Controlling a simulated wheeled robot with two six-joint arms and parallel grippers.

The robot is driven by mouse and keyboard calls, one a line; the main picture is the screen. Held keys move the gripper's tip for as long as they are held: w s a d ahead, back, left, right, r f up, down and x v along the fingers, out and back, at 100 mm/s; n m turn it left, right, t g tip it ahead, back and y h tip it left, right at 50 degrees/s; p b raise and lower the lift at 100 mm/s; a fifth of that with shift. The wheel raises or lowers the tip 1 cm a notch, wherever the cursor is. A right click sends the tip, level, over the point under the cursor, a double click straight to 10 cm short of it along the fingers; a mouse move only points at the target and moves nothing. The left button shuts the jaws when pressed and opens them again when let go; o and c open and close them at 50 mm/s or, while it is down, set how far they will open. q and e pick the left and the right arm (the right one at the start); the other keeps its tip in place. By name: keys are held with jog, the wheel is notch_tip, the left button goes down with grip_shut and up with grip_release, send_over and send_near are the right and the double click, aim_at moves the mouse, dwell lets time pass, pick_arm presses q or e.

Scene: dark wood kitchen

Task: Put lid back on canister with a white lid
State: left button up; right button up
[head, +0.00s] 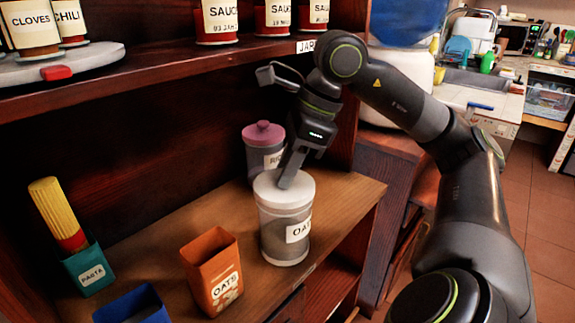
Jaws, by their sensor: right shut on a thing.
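The clear canister (277,238) with an OATS label stands upright on the wooden shelf. Its white lid (266,191) is at the canister's mouth, looking level and lined up with it; I cannot tell whether it is fully seated. My right gripper (286,183) comes down from above with its fingers at the middle of the lid. It is shut on the white lid; the fingers hide the part they grip. My left gripper is not in view.
A canister with a pink lid (263,133) stands close behind. An orange OATS box (213,272), a blue box (133,305) and a teal pasta box (88,267) with spaghetti stand to the left. An upper shelf (180,75) holds jars. Bare shelf lies right of the canister.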

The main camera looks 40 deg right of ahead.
jog(key=o, duration=1.5)
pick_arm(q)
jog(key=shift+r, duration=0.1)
pick_arm(e)
jog(key=shift+r, duration=0.2)
jog(key=shift+r+p, duration=0.7)
jog(key=shift+p, duration=0.15)
jog(key=shift+r+p, duration=0.9)
jog(key=shift+r, duration=0.1)
jog(key=shift+r+p, duration=0.5)
jog(key=shift+r, duration=0.05)
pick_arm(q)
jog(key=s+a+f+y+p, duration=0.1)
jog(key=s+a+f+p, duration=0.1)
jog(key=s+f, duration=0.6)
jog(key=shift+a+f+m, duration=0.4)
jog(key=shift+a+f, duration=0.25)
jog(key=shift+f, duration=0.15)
pick_arm(e)
jog(key=shift+r, duration=1.1)
